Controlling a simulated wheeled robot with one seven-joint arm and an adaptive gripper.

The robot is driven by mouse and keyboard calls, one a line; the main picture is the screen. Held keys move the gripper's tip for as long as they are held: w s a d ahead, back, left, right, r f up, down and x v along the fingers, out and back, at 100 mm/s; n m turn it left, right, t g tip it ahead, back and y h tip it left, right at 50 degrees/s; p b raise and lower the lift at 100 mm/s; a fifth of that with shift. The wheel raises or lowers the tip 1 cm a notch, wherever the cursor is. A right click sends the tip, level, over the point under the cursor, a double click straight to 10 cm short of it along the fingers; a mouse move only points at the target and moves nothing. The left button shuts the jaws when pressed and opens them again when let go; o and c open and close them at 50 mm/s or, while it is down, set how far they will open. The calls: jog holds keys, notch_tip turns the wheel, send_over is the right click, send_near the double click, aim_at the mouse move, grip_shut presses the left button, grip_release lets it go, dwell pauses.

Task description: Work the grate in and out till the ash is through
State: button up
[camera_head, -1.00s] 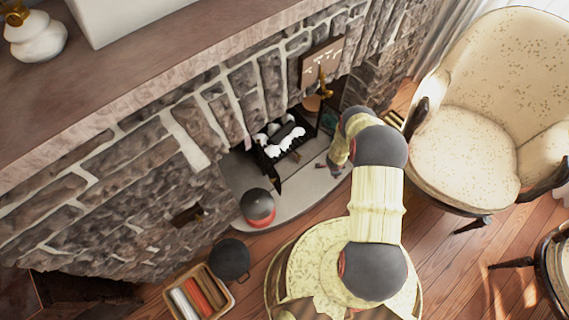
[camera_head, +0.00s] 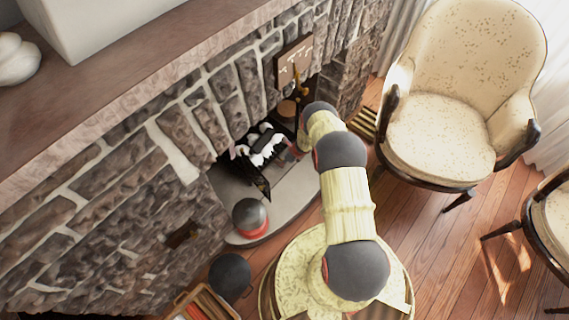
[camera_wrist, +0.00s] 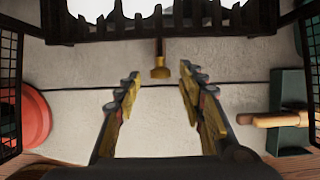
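The dark grate (camera_head: 262,158) sits in the fireplace with white lumps on it. In the wrist view the grate (camera_wrist: 225,22) crosses the top, and a short rod with a brass knob (camera_wrist: 160,72) sticks out from its middle towards me. My gripper (camera_wrist: 159,74) is open and empty. Its two fingertips are on either side of the knob, with a gap on both sides; I cannot tell whether the knob is fully between them in depth. I cannot make out loose ash below the grate.
Black mesh panels (camera_wrist: 305,60) flank the grate. A red-based dark round object (camera_head: 250,218) stands on the hearth at left. A wooden handle (camera_wrist: 272,119) and a green block (camera_wrist: 290,125) lie at right. An armchair (camera_head: 440,130) stands right of my arm.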

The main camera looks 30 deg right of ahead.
jog(key=shift+x, duration=0.95)
jog(key=shift+c, duration=1.2)
jog(key=shift+d, duration=0.1)
jog(key=c, duration=0.8)
grip_shut()
